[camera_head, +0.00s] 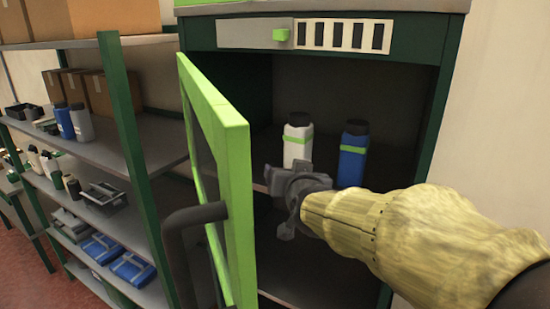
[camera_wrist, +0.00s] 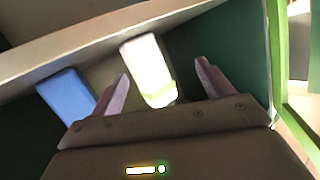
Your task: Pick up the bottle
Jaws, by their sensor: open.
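A white bottle (camera_head: 298,140) with a green band and dark cap stands inside the open cabinet in the head view. A blue bottle (camera_head: 353,153) with a green band and dark cap stands to its right. My gripper (camera_head: 285,190) is in front of the cabinet's inside, just in front of and below the white bottle. In the wrist view my gripper (camera_wrist: 161,82) is open, and the white bottle (camera_wrist: 148,66) shows between its two fingers. The blue bottle (camera_wrist: 67,97) is outside the fingers, to the left. The lower part of the white bottle is hidden by my gripper in the head view.
The cabinet's green-framed door (camera_head: 236,190) stands open at the left, close to my gripper, with a dark handle (camera_head: 195,215). A shelf rack (camera_head: 150,155) with boxes, bottles and trays is further left. The cabinet's right wall (camera_head: 425,125) is beyond the blue bottle.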

